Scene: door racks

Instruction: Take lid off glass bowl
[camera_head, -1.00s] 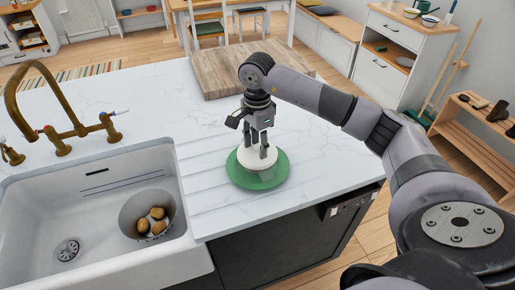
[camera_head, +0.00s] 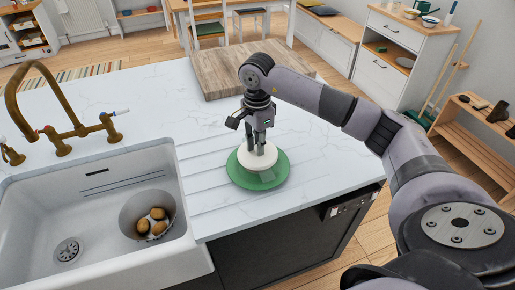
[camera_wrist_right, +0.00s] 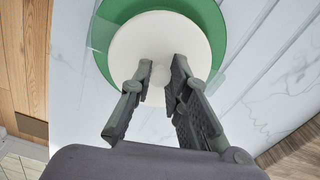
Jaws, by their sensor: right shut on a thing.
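The lid (camera_head: 267,161) is white and round and sits on top of a wider green disc-like part (camera_head: 258,181) on the white counter. In the right wrist view, the white lid (camera_wrist_right: 197,42) lies inside a green ring (camera_wrist_right: 207,12) with a clear, glass-like rim at its left edge. My right gripper (camera_head: 260,151) points straight down at the lid's middle and is shut on the lid's small knob, which the fingers partly hide. The right wrist view shows the fingers (camera_wrist_right: 160,78) at the knob. The bowl's walls are hard to make out. My left gripper is not in view.
A sink (camera_head: 100,255) with a brass tap (camera_head: 60,130) lies to the left; a grey bowl (camera_head: 133,212) with several brown round things stands in it. A wooden board (camera_head: 215,72) lies at the counter's back. The counter's front edge is close to the lid.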

